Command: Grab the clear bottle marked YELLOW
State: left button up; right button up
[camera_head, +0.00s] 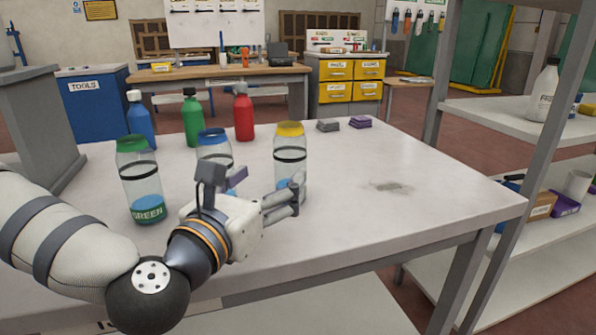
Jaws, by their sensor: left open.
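A clear bottle with a yellow cap (290,150) stands upright on the white table (400,215). It has a black band and some blue inside low down. No YELLOW marking is readable, as my fingers cover its lower part. My left gripper (297,193) is open, its fingers at the lower part of this bottle. I cannot tell whether they touch it. A clear bottle marked GREEN (141,180) with a green cap stands to the left. A clear bottle with a blue cap (213,145) stands between them, partly hidden by my gripper. My right gripper is not in view.
Blue (140,118), green (193,118) and red (243,112) solid bottles stand behind the clear ones. Grey (328,126) and purple (360,122) pads lie at the back. A shelf rack (480,105) stands at the right. The table's right half is mostly clear.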

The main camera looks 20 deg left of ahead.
aim_at(283, 162)
pick_arm(q)
jog(key=shift+w+d+f+b, duration=0.1)
jog(key=shift+w+f+b, duration=0.5)
jog(key=shift+w+f, duration=0.3)
jog(key=w, duration=0.1)
jog(key=w+r, duration=0.1)
jog(key=w, duration=0.1)
jog(key=shift+d+r, duration=0.15)
jog(key=w, duration=0.5)
jog(key=shift+w+r+p, duration=0.1)
jog(key=shift+w+p, duration=0.25)
jog(key=c, duration=1.3)
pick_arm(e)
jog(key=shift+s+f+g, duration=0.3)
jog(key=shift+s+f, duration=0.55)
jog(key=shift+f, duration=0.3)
